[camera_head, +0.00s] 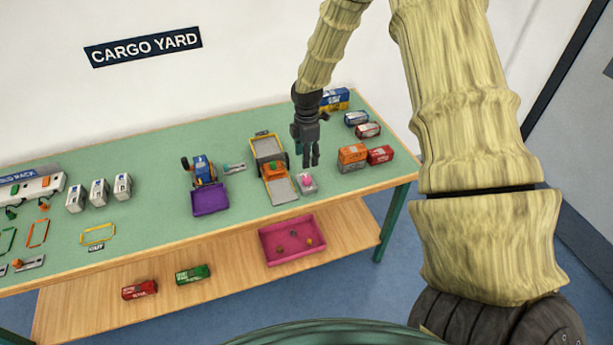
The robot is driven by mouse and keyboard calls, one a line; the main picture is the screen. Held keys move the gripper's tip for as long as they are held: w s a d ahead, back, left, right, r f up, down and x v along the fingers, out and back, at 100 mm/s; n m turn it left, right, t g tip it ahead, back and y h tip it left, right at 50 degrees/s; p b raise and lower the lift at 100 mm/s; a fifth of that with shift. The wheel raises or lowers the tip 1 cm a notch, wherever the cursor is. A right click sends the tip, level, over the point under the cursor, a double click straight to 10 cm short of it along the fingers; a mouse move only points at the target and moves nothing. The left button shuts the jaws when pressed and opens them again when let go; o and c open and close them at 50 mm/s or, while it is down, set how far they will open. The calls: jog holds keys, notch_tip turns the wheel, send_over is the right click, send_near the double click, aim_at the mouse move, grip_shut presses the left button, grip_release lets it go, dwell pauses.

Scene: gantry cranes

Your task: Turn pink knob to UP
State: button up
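The pink knob (308,179) sits on a small pale base (307,189) on the green table, just right of the orange truck's lowered ramp. My gripper (311,164) points down above and slightly behind the knob. Its dark fingers look a little apart, with nothing seen between them. The fingertips are close to the knob, and I cannot tell whether they touch it. The knob's pointing direction and any UP mark are too small to read.
An orange truck (273,169) stands left of the knob. Orange (352,156) and red (380,155) boxes stand to the right. A blue vehicle with a purple bucket (210,200) is farther left. A pink tray (291,240) lies on the lower shelf.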

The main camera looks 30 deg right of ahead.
aim_at(307, 178)
jog(key=shift+w+f+p, duration=0.1)
jog(key=shift+f+p, duration=1.7)
jog(key=shift+f, duration=3.5)
jog(key=c, duration=1)
